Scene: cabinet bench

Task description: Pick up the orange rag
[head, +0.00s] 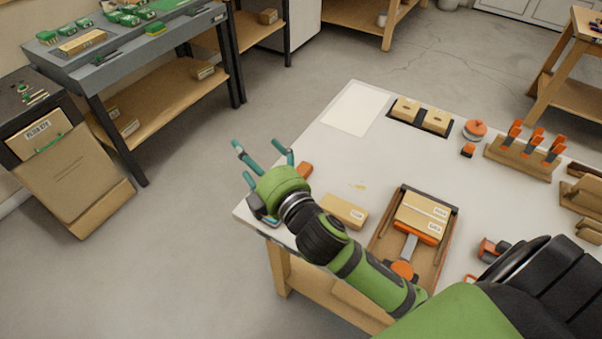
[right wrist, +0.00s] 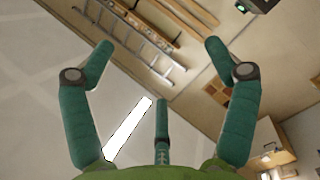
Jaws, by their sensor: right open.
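My right gripper (head: 262,152) is at the left corner of the white bench in the head view, its teal fingers spread and empty. The right wrist view also shows the open gripper (right wrist: 160,62), with nothing between its fingers. A small orange piece (head: 305,170) lies on the bench just right of the gripper, partly hidden by it. I cannot tell whether it is the orange rag. No other thing is clearly a rag. My left gripper is not in view.
The white bench (head: 335,180) holds a cardboard box (head: 344,211), a wooden tray (head: 447,245) with boxes, an orange round item (head: 475,128) and a rack of orange-handled tools (head: 520,158). Open floor (head: 190,240) lies left. The wrist view faces a ladder (right wrist: 130,45) and wall.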

